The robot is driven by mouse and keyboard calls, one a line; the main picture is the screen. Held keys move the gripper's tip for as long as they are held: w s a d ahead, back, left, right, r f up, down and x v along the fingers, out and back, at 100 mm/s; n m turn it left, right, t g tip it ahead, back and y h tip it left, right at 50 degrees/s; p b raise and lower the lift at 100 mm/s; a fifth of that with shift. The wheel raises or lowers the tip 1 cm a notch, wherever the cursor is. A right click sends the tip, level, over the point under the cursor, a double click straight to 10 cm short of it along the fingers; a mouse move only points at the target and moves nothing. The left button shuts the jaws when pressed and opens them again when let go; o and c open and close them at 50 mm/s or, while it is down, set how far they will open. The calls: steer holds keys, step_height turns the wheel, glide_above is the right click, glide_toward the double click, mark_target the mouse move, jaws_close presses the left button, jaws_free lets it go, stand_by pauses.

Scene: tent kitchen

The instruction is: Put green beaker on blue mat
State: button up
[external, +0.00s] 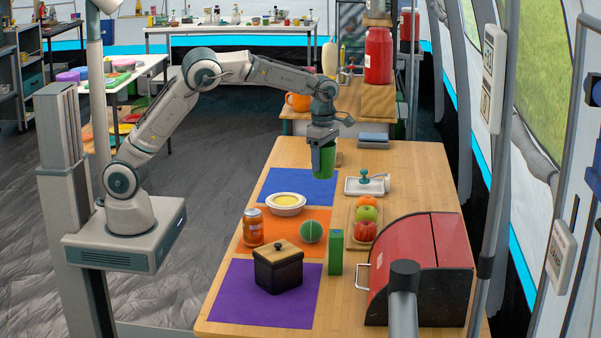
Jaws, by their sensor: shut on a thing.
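The green beaker (324,164) is a plain green cup held upright between the jaws of my gripper (322,146). My gripper points down and is shut on it. The beaker is over or just beyond the right end of the blue mat (295,187); I cannot tell how high it is above the table. The blue mat lies flat at the far part of the wooden table and its visible surface is bare.
An orange mat (281,244) with a bowl (286,203), jar (252,227) and green ball (311,232) lies nearer. A white tray (366,187), fruit board (363,239) and red bread box (420,270) stand right.

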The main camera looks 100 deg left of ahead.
steer(key=s+a+n, duration=0.2)
steer(key=s+a, duration=0.1)
steer(key=a, duration=0.5)
steer(key=s+a+n, duration=0.3)
steer(key=s+a, duration=0.1)
steer(key=a, duration=0.4)
steer(key=a+f, duration=0.4)
steer(key=s+a+f, duration=0.1)
steer(key=a+f, duration=0.3)
steer(key=s+a+f+p, duration=0.1)
steer(key=a+f, duration=0.3)
steer(key=shift+s, duration=0.15)
steer(key=shift+f, duration=2.05)
steer(key=shift+f, duration=0.1)
steer(key=o, duration=1)
